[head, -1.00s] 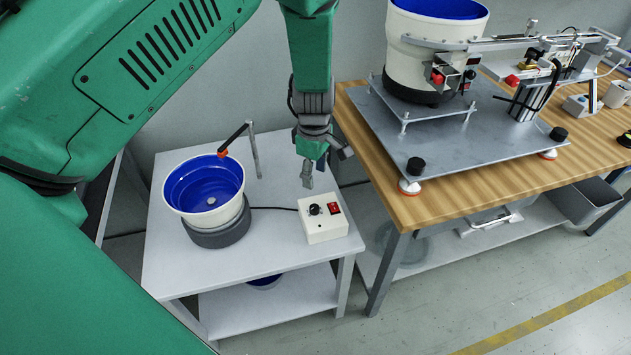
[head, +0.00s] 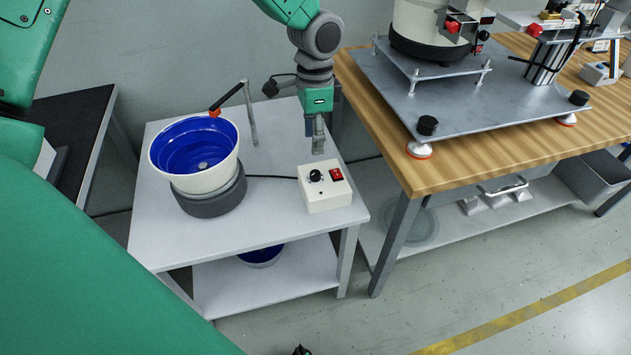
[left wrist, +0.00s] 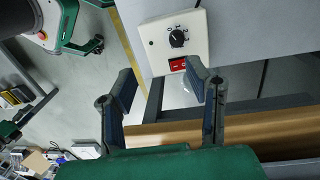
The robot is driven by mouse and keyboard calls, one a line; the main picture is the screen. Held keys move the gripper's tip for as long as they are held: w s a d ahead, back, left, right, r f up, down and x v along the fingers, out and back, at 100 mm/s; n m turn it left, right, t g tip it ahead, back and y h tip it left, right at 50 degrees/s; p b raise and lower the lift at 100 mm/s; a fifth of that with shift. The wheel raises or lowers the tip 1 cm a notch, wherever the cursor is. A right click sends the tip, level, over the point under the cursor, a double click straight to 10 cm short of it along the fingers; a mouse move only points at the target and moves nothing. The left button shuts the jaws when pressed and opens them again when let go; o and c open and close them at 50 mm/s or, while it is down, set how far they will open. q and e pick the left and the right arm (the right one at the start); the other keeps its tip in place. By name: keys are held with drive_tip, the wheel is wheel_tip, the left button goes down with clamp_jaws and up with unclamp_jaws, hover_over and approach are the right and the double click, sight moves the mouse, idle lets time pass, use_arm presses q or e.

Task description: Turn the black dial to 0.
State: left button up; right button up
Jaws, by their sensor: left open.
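The black dial (head: 315,175) sits on top of a small white control box (head: 326,198), beside a red switch (head: 336,174). My left gripper (head: 318,143) is just behind and above the box in the head view, pointing down and apart from the dial. In the left wrist view its two fingers (left wrist: 162,84) are spread and empty. My right gripper is not seen.
The box stands on a white table (head: 275,215). A blue-lined bowl feeder (head: 196,150) stands left of it, with a thin upright post (head: 251,115) behind. A wooden workbench (head: 465,160) carrying a metal plate rises close on the right. The table's front is clear.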

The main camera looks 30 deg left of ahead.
sight(315, 172)
use_arm(q)
drive_tip(key=f+m+b, duration=0.1)
drive_tip(key=f, duration=0.3)
drive_tip(key=w+f+m+b, duration=0.1)
drive_tip(key=f+m+b, duration=0.1)
drive_tip(key=f, duration=0.2)
drive_tip(key=f+m+t+b, duration=0.1)
drive_tip(key=f, duration=0.3)
drive_tip(key=shift+w+a+f+m, duration=0.3)
drive_tip(key=shift+w+a, duration=0.05)
drive_tip(key=shift+a, duration=0.05)
clamp_jaws()
